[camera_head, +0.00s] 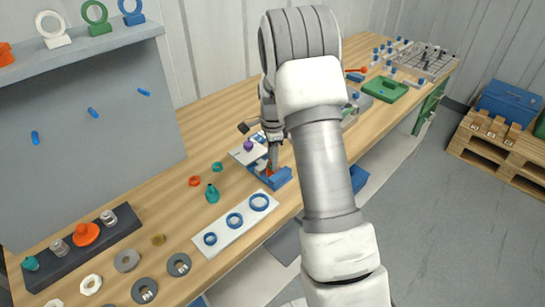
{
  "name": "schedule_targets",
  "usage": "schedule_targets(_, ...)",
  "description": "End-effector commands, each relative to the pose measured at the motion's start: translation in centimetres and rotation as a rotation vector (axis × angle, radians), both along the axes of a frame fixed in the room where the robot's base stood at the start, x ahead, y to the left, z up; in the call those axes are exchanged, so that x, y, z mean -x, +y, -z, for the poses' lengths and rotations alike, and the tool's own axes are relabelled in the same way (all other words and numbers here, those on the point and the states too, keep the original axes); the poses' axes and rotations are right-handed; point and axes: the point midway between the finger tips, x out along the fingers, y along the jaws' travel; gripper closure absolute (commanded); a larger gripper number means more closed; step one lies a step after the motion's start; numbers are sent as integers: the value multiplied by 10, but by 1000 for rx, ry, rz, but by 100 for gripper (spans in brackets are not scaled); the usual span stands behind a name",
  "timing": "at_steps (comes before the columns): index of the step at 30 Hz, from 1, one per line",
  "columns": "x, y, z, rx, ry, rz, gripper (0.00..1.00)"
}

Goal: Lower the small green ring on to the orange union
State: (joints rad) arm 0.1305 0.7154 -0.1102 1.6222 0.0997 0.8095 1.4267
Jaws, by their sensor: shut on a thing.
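My gripper (272,161) points down over a blue and white fixture (281,179) near the front edge of the bench. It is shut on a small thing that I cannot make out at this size. A small patch of orange-red (268,170) shows at the fixture just below the fingertips; I cannot tell whether it is the orange union, or whether it touches what I hold. A small teal-green ring (217,166) lies flat on the bench to the left of the fixture. My arm covers the area right of the gripper.
A dark rack (82,246) stands at the far left. Bare bench lies behind the teal ring.

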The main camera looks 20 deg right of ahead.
Motion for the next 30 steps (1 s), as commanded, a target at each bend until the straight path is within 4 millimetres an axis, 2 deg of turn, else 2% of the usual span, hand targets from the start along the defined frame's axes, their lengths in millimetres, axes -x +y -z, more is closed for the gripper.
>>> schedule_targets(8,0,0,1,0,0,0,100)
schedule_targets(9,0,0,1,0,0,0,55)
schedule_targets(14,0,0,1,0,0,0,27)
schedule_targets(24,0,0,-2,0,-1,-1,26)
schedule_targets(26,-1,0,-6,0,-2,-1,26)
schedule_targets(30,-1,1,-29,1,-5,-1,26)
